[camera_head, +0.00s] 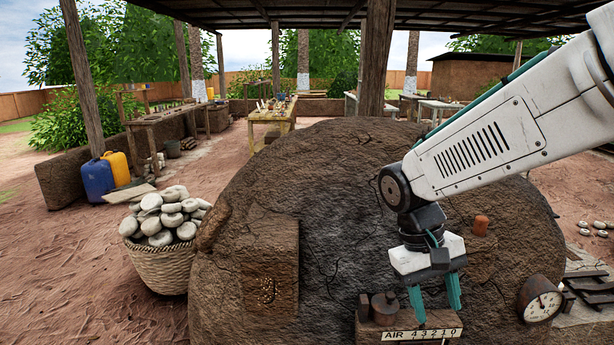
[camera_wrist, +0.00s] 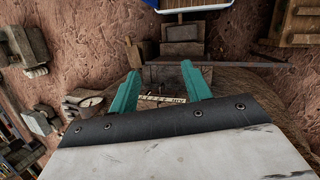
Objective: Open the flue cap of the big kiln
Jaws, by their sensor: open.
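The big kiln (camera_head: 330,200) is a dark, cracked mud dome filling the middle of the head view. A dark metal fitting (camera_head: 384,308) with a round knob sits on a block low on the front, above a plate marked AIR 43210 (camera_head: 422,334). I cannot tell which piece is the flue cap. My gripper (camera_head: 438,312) is open, its teal fingers pointing down beside the fitting, just above the AIR plate. The wrist view shows the fingers (camera_wrist: 160,70) apart, with the plate (camera_wrist: 162,98) between them.
A round gauge (camera_head: 540,299) sits at the kiln's lower right. A woven basket (camera_head: 162,264) of pale lumps stands left of the kiln. Blue (camera_head: 98,179) and yellow (camera_head: 117,166) jerrycans stand farther left. A wooden post (camera_head: 376,60) rises behind the kiln. Open dirt lies left.

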